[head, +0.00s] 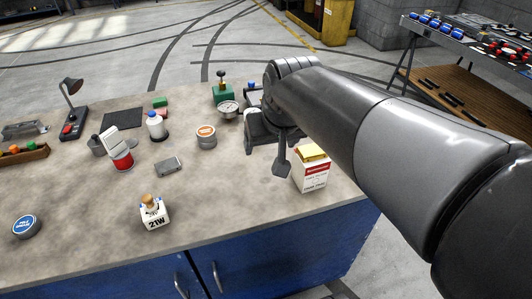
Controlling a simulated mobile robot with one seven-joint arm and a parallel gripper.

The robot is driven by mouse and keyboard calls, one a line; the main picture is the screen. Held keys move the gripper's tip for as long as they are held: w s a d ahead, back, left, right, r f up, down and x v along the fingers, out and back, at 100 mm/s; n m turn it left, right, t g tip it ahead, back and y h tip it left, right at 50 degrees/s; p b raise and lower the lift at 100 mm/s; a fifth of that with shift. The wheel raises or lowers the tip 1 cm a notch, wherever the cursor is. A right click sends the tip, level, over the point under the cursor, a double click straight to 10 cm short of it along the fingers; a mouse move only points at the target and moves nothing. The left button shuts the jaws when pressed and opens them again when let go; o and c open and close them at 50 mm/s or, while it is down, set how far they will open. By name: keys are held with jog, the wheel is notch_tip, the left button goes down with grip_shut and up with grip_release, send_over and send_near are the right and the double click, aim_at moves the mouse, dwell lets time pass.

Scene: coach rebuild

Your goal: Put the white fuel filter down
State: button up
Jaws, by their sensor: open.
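My gripper (267,159) is over the right part of the workbench (215,235). It is open, with one dark finger pointing down beside a white and red carton. I see nothing held between its fingers, though the arm covers part of this area. I cannot pick out the white fuel filter for certain.
The carton (312,172) with a yellow top stands close right of my gripper. A round tin (206,136), a gauge (228,109) and a red can (121,160) stand to the left. A white 21W box (154,216) is near the front edge.

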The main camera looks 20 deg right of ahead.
jog(key=s+f, duration=0.2)
jog(key=s, duration=0.7)
jog(key=shift+s+a+f+n, duration=0.2)
jog(key=shift+a+f+n, duration=0.1)
jog(key=shift+a, duration=0.15)
dwell(0.6)
